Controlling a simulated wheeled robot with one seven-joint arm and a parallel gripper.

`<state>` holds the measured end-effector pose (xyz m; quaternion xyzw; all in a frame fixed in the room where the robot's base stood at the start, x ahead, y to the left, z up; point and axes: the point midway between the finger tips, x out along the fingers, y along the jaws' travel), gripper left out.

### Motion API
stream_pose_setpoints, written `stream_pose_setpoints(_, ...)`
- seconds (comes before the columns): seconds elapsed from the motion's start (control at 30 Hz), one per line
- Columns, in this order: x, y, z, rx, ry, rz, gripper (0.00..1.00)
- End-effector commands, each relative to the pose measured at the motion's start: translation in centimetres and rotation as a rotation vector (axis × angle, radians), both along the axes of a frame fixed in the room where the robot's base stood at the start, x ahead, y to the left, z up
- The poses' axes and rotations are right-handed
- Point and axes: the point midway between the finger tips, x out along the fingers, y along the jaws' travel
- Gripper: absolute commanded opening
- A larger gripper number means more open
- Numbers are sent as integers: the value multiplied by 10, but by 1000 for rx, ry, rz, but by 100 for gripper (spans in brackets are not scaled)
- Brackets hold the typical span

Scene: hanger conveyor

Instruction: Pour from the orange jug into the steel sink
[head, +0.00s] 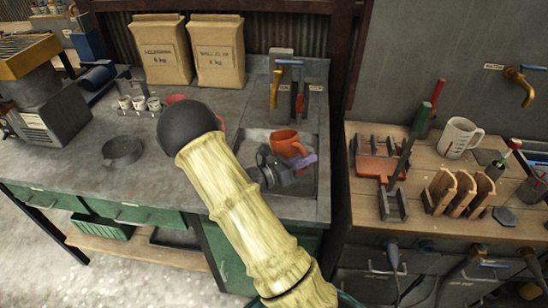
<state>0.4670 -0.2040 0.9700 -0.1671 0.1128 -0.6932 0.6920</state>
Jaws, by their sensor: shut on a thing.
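The orange jug (287,141) is at the steel sink (309,181), over or inside its basin. It looks tilted, but its mouth and any liquid are hard to make out. My dark gripper (294,161) is just below the jug in the picture, with a purple part at its tip. It is shut on the jug, though the contact is small and partly hidden.
A brass tap (276,88) stands behind the sink. Two paper sacks (218,55) and several small cups (139,103) stand on the left counter, with a dark round dish (122,151). The wooden bench (440,225) at right holds racks, tools and a white measuring jug (460,138).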

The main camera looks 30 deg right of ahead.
Motion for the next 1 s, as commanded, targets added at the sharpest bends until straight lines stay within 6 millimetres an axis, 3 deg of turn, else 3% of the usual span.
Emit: stream_pose_setpoints(1.0,-1,-3,8,-14,64,-8,0)
